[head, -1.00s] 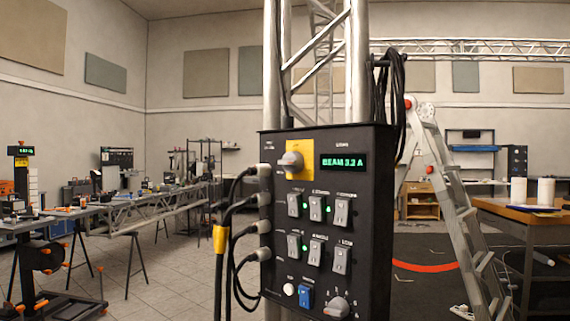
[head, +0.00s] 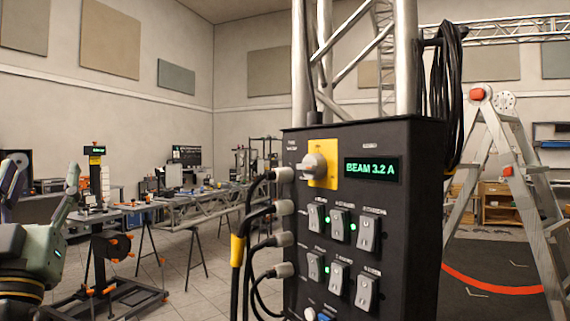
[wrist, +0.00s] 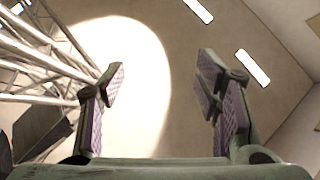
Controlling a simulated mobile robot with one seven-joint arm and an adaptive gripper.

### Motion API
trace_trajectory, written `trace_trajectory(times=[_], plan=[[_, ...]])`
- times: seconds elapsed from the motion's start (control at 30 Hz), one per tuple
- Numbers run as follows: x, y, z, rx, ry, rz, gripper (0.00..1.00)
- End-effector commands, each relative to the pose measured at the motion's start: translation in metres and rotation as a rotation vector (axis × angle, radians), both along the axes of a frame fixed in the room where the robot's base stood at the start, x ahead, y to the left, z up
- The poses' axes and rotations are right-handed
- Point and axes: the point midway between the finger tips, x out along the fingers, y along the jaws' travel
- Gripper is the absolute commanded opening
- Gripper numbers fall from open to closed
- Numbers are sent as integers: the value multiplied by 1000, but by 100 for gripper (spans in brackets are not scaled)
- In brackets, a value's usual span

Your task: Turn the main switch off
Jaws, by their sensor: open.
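The main switch (head: 313,167) is a grey rotary knob on a yellow plate (head: 331,177). It sits at the upper left of a black control panel (head: 415,160) fixed to a truss. A green display on the panel reads BEAM 3.2 A (head: 371,169). My gripper (head: 40,168) is at the left edge of the head view, fingers pointing up, well left of the panel and apart from it. In the wrist view my gripper (wrist: 160,78) is open and empty, facing the ceiling. The switch is not seen there.
Several plugs with black cables (head: 270,240) stick out of the panel's left side. Rocker switches (head: 340,222) sit below the knob, some with green lights. A stepladder (head: 510,160) stands on the right. A workbench (head: 200,200) is behind on the left.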

Motion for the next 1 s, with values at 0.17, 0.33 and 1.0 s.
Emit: trace_trajectory(times=[0.17, 0.33, 1.0], plan=[[102, -90, 24, 151, 307, -450, 58], [125, -194, 24, 420, 553, -822, 58], [122, -315, 13, 742, 708, -1133, 58]])
